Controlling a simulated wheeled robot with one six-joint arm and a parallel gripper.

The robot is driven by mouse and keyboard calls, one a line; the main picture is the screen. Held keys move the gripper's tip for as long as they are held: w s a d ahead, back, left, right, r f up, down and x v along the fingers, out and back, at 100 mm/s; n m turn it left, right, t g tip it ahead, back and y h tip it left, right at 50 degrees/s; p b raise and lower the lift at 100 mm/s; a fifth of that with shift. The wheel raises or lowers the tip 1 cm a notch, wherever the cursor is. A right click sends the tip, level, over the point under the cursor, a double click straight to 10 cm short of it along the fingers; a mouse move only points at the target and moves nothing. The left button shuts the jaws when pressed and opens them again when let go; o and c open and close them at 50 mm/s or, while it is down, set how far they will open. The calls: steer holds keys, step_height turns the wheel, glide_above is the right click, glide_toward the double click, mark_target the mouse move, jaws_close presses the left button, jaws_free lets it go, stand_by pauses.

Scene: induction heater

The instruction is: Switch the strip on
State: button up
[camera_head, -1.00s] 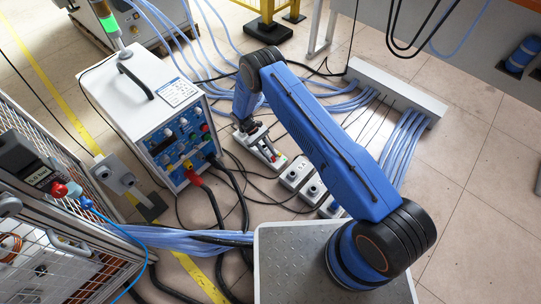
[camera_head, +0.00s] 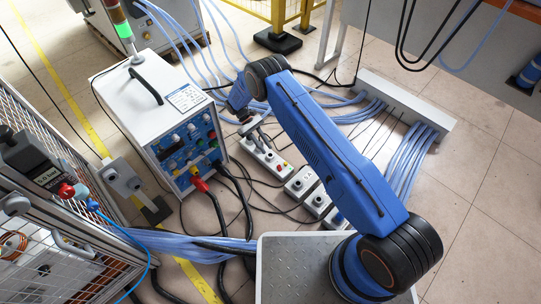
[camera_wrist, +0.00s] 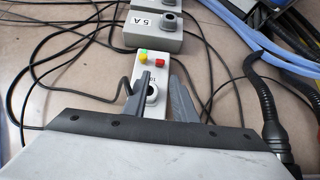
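The strip is a grey-white power strip (camera_head: 271,162) on the floor to the right of the white heater cabinet. It has red and yellow buttons at its near end. In the wrist view the strip (camera_wrist: 176,67) shows a red button (camera_wrist: 160,62) beside a green and yellow pair (camera_wrist: 143,55), and a dark round socket. My gripper (camera_head: 262,133) is over the far part of the strip, away from the buttons. In the wrist view its two fingers (camera_wrist: 161,82) are apart with nothing between them, above the socket. Contact with the strip cannot be told.
The white heater cabinet (camera_head: 150,100) with its blue panel stands close on the left. Grey boxes (camera_head: 301,182) line up beyond the strip's button end; one is marked 5 A in the wrist view (camera_wrist: 152,25). Black and blue cables surround the strip.

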steer(key=v, duration=0.6)
stand_by(0.4)
